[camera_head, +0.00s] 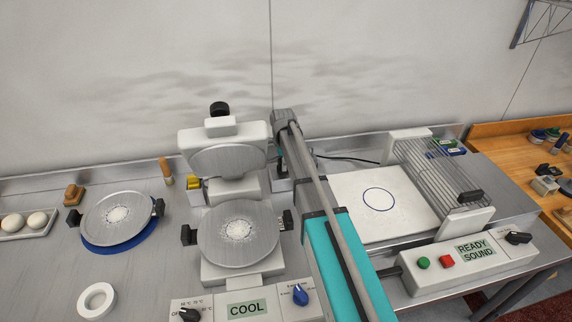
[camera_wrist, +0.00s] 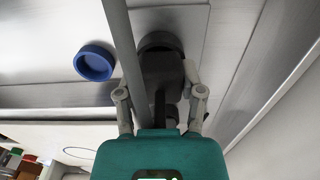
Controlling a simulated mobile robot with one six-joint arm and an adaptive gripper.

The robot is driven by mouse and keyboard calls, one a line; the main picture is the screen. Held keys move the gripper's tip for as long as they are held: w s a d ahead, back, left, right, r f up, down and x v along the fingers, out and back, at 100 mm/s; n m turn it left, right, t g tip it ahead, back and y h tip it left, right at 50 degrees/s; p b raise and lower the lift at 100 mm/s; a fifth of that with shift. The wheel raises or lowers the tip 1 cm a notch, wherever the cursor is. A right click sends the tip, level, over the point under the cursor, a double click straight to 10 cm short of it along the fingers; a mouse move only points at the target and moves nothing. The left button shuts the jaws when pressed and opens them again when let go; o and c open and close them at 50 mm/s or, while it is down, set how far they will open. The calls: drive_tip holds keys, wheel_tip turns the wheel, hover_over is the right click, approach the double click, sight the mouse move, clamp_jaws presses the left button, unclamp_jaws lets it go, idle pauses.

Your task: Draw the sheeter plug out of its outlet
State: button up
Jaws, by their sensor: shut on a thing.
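The sheeter (camera_head: 385,203) is the white machine at right in the head view, with a round blue outline on its bed and a panel reading READY SOUND. A dark cable (camera_head: 345,158) runs from behind it toward the back, where my arm hides its end. In the wrist view my gripper (camera_wrist: 160,90) is shut on a dark plug (camera_wrist: 162,72), one finger on each side. A dark round part lies at the plug's far end; I cannot tell whether the plug is seated in the outlet. My arm hides the gripper in the head view.
A white press (camera_head: 222,133) with a COOL display stands left of my arm. A steel plate on a blue ring (camera_head: 118,247) and a white ring (camera_head: 97,300) lie on the steel counter. The wall is close behind. A blue cup-like ring (camera_wrist: 95,62) shows in the wrist view.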

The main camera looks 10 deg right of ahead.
clamp_jaws()
drive_tip(key=shift+r+p, duration=0.65)
drive_tip(key=shift+r+p, duration=1.1)
drive_tip(key=shift+r, duration=0.1)
drive_tip(key=shift+r+p, duration=2.4)
drive_tip(key=shift+p, duration=0.15)
drive_tip(key=s, duration=0.7)
